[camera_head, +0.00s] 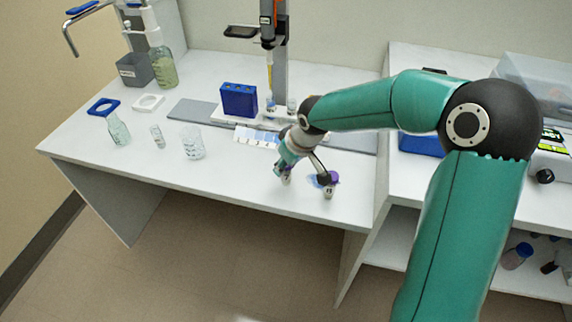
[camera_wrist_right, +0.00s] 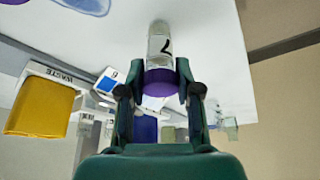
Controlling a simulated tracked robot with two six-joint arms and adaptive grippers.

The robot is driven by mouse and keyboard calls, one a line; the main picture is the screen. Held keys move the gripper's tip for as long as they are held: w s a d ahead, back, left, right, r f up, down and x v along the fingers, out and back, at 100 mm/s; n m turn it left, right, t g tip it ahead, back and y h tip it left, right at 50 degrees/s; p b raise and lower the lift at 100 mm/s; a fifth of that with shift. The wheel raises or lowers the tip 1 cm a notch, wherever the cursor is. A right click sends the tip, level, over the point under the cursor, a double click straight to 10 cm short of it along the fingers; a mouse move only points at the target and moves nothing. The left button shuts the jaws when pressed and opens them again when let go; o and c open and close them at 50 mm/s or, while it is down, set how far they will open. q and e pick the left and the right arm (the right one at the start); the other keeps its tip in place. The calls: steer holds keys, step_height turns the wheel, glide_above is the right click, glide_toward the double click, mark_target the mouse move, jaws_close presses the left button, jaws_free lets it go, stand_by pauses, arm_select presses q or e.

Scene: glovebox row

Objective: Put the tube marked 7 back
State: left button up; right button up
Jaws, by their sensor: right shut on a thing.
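A clear tube with a white label and a purple cap (camera_wrist_right: 160,82) is between the fingers of my right gripper (camera_wrist_right: 160,100) in the right wrist view. One dark numeral shows on its label, turned, and I cannot tell surely whether it is a 7. In the head view my right gripper (camera_head: 284,169) is low over the front of the bench, shut on the tube (camera_head: 286,178). I cannot tell if the tube's foot touches the bench. A blue rack (camera_head: 239,100) stands behind, beside a strip of numbered cards (camera_head: 256,137). My left gripper is not in view.
A beaker (camera_head: 193,143), a flask (camera_head: 117,130) and a small vial (camera_head: 158,137) stand left. A pipette stand (camera_head: 278,60) rises behind.

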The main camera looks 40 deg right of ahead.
steer(key=o, duration=0.6)
steer(key=shift+f, duration=0.15)
steer(key=o, duration=0.5)
steer(key=shift+r, duration=0.2)
steer(key=p+v, duration=0.1)
steer(key=v, duration=1.1)
